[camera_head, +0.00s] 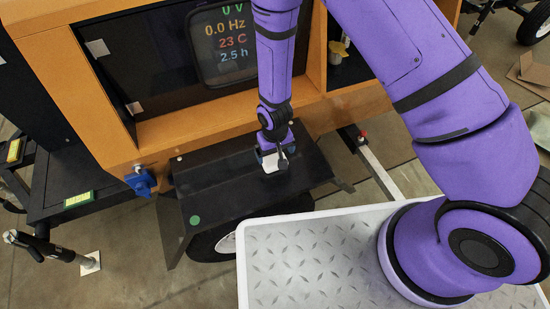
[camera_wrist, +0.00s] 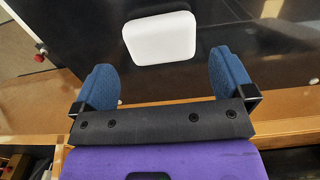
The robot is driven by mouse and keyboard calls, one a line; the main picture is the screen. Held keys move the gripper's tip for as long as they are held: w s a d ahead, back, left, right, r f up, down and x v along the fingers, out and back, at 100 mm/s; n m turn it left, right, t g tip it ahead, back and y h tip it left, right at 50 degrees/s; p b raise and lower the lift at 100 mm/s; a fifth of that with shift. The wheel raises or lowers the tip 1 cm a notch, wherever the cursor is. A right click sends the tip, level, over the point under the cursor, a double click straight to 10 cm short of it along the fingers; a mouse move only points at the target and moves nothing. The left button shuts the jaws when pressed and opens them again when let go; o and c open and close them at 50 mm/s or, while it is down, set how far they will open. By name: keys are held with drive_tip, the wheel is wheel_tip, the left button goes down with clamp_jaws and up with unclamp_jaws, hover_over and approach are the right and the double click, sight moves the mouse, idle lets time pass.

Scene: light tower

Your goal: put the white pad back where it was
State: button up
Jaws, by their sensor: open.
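The white pad (camera_wrist: 160,38) is a small rounded square on the black fender (camera_wrist: 75,45) in the wrist view. It lies just beyond my gripper (camera_wrist: 162,72), in line with the gap between its two blue fingers. The fingers are spread apart and nothing is between them. In the head view my gripper (camera_head: 272,154) points down over the fender (camera_head: 230,200), with the white pad (camera_head: 271,166) showing at its tips, partly hidden by the gripper.
A green round dot (camera_head: 195,220) marks the fender's near left part. The orange cabinet frame (camera_head: 215,121) with a display (camera_head: 225,45) stands behind it. A wheel (camera_head: 225,238) is below the fender.

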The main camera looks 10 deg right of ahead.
wheel_tip(320, 180, up, 6)
drive_tip(key=shift+r, duration=0.25)
wheel_tip(320, 180, up, 16)
drive_tip(key=t, duration=0.1)
hover_over(275, 161)
drive_tip(key=w+d, duration=0.4)
drive_tip(key=d, duration=0.1)
drive_tip(key=s+d+r+m+t, duration=0.1)
drive_tip(key=d+r, duration=0.3)
drive_tip(key=r, duration=0.3)
drive_tip(key=s+d+r+m, duration=0.1)
drive_tip(key=s+d+r, duration=0.15)
drive_tip(key=r, duration=0.45)
drive_tip(key=s+d+r+t, duration=0.1)
drive_tip(key=s+d+r, duration=0.5)
drive_tip(key=s+r, duration=0.2)
drive_tip(key=s+d+r+m+t, duration=0.1)
drive_tip(key=s+d+r+t, duration=0.1)
drive_tip(key=s+d+r, duration=0.5)
drive_tip(key=shift+s+r, duration=0.85)
drive_tip(key=shift+s, duration=1.05)
